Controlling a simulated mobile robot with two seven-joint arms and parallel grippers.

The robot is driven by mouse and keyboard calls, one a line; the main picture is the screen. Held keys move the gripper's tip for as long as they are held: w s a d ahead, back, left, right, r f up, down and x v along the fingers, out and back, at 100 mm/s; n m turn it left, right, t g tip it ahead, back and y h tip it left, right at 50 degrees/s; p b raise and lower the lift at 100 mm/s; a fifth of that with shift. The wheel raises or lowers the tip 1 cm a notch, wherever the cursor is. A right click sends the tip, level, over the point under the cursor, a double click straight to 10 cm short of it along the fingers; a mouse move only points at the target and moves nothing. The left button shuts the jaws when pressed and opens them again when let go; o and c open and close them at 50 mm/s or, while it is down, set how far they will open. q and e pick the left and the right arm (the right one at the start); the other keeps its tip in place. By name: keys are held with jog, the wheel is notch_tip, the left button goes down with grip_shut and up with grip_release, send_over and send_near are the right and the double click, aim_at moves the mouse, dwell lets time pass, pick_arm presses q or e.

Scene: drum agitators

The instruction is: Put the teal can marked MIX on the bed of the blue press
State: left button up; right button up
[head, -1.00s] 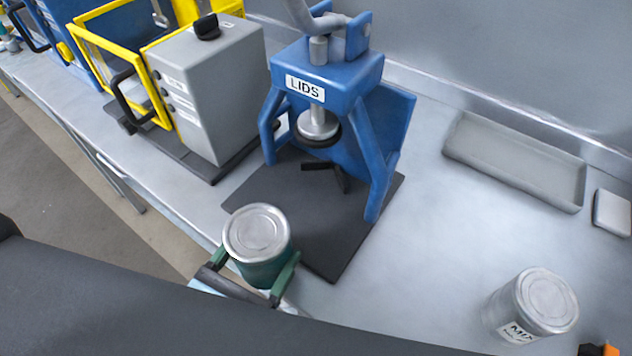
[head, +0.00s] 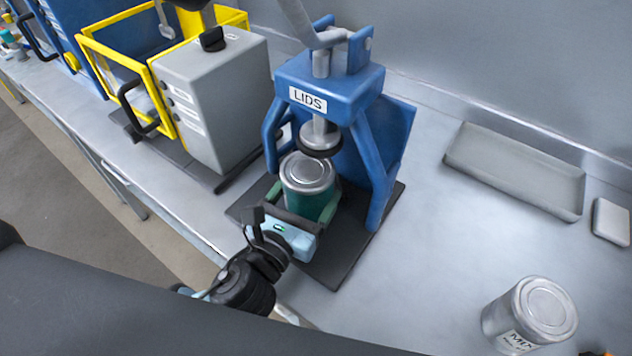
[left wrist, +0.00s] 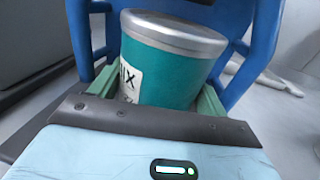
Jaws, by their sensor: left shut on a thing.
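The teal can (head: 312,203) has a silver lid and stands roughly upright between the front legs of the blue press (head: 330,75), which is labelled LIDS. My left gripper (head: 310,208) is shut on the can from the front. In the left wrist view the teal can (left wrist: 170,65) shows a white label ending in "IX", between the green fingers of my left gripper (left wrist: 160,100). The can is at or under the press's round ram (head: 319,138). The can's bottom and the press bed under it are hidden, so contact cannot be told. My right gripper is not seen.
A silver can marked MIX (head: 530,314) stands at the front right of the bench. A grey tray (head: 515,172) and a small grey block (head: 611,221) lie at the back right. A grey machine with a yellow frame (head: 215,100) stands left of the press.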

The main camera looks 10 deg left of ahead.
pick_arm(q)
jog(key=shift+x, duration=2)
jog(key=shift+f, duration=0.45)
jog(key=shift+s+f, duration=0.15)
jog(key=shift+f, duration=0.1)
jog(key=shift+f, duration=0.15)
jog(key=o, duration=1.3)
jog(key=shift+c, duration=0.2)
